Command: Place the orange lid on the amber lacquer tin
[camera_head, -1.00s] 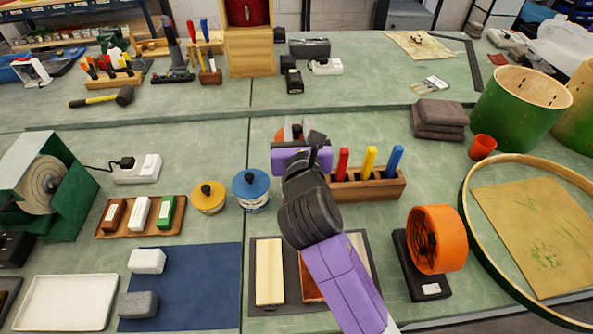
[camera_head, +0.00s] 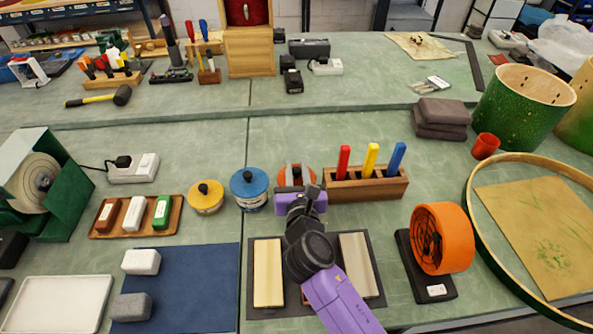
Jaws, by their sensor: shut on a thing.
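The orange lid (camera_head: 284,180) shows in part at the fingertips of my gripper (camera_head: 298,174), just right of the blue-lidded tin. My gripper points away from the camera and is shut on the lid, with one grey finger on each side. The purple gripper body hides the lid's near side. I cannot make out the amber lacquer tin apart from the lid. The space directly under the lid is hidden by my gripper, so I cannot tell whether the lid touches a tin.
A blue-lidded tin (camera_head: 249,188) and a yellow-lidded tin (camera_head: 205,198) stand close on the left. A wooden block with coloured handles (camera_head: 365,187) is close on the right. A dark tray with pale strips (camera_head: 268,272) lies below the arm. An orange wheel (camera_head: 441,238) stands farther right.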

